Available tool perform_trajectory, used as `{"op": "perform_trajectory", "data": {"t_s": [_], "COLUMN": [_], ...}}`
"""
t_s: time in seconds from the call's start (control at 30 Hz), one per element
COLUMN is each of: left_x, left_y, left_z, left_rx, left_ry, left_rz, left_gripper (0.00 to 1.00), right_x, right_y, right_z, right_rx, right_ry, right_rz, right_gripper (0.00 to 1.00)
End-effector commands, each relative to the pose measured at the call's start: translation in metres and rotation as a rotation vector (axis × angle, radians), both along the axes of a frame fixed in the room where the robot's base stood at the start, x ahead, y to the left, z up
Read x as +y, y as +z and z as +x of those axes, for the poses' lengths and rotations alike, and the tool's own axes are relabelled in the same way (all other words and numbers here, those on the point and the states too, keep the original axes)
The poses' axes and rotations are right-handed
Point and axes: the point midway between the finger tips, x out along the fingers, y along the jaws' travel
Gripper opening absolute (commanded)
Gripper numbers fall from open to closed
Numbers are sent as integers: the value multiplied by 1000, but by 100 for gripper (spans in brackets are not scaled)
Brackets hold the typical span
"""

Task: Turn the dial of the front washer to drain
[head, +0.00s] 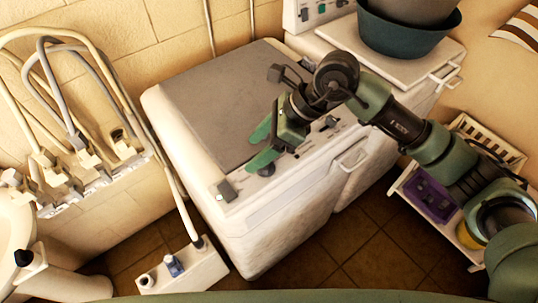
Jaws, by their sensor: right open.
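The front washer (210,105) is a white box with a grey lid, standing in the middle of the head view. A dark round dial (266,171) sits on its front control strip, partly hidden by my right gripper's lower finger. My right gripper (256,147) reaches in from the right over the strip. Its two green fingers are apart, with nothing seen between them. The lower finger is at or just above the dial; I cannot tell whether they touch. The dial's setting cannot be read. My left gripper is not in view.
A second white machine (350,55) stands behind, with a dark tub (408,30) on top. Hoses and taps (85,160) line the left wall beside a white basin (15,235). A low box (185,270) stands front left. A white rack (450,205) is at right, below my arm.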

Motion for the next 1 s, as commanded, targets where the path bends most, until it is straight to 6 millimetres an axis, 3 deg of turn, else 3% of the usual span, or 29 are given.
{"op": "perform_trajectory", "data": {"t_s": [0.1,0.23,0.7,1.0], "left_x": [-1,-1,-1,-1], "left_y": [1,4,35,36], "left_z": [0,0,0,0], "left_rx": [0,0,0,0], "left_ry": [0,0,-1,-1], "left_rz": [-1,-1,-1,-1], "left_gripper": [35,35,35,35], "right_x": [-36,-50,-25,-21], "right_y": [-7,-13,-72,-83], "right_z": [18,24,25,26], "right_rx": [-62,-77,-72,-77], "right_ry": [6,7,6,7], "right_rz": [-176,-246,-245,-244], "right_gripper": [65,65,65,65]}}
